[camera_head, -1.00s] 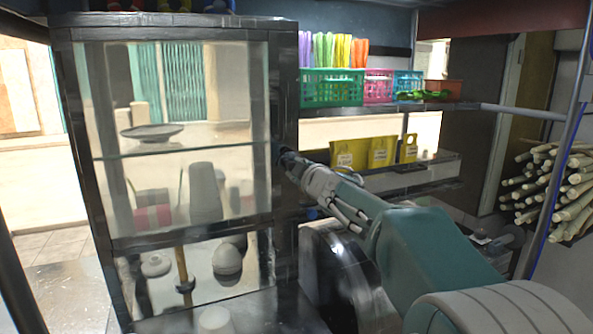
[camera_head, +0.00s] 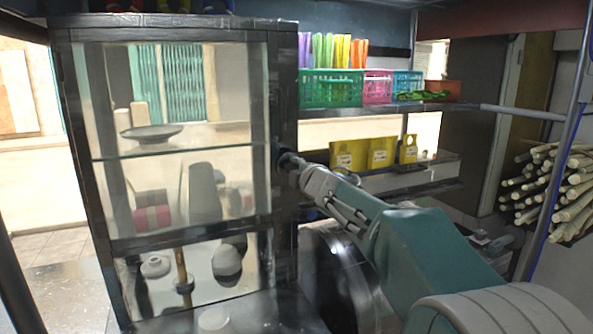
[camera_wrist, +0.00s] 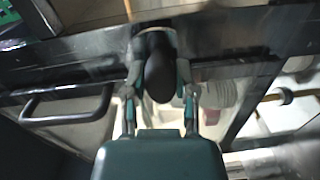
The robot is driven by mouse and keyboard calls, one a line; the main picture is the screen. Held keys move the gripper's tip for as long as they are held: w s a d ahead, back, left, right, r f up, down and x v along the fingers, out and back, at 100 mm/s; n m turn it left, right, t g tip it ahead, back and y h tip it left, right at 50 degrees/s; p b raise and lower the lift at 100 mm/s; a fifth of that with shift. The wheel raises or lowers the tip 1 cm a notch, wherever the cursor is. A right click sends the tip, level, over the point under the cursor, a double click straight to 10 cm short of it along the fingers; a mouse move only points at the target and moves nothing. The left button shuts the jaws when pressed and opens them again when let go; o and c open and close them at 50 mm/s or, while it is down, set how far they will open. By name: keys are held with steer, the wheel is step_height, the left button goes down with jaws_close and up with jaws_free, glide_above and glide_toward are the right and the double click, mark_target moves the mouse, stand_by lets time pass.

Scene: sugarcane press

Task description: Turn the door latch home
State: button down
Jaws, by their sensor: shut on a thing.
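The glass-fronted cabinet door (camera_head: 180,229) stands at the left in the head view, in a dark frame. The door latch (camera_wrist: 160,75) is a dark rounded handle on the dark frame in the wrist view. My gripper (camera_wrist: 160,92) has one finger on each side of it and is shut on it. In the head view my gripper (camera_head: 290,162) is at the right edge of the cabinet frame, and the latch is mostly hidden there. The latch's exact angle cannot be told.
A dark bar handle (camera_wrist: 68,104) is left of my gripper in the wrist view. Colored baskets (camera_head: 331,88) and yellow boxes (camera_head: 382,152) stand on shelves behind my arm. Sugarcane stalks (camera_head: 553,190) are stacked at the right. A metal post (camera_head: 560,145) stands beside them.

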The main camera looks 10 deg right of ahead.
steer(key=shift+a+f, duration=0.1)
steer(key=shift+f, duration=0.2)
steer(key=shift+c, duration=2)
jaws_free()
steer(key=shift+a+r, duration=0.1)
steer(key=shift+a, duration=0.05)
steer(key=v, duration=1.2)
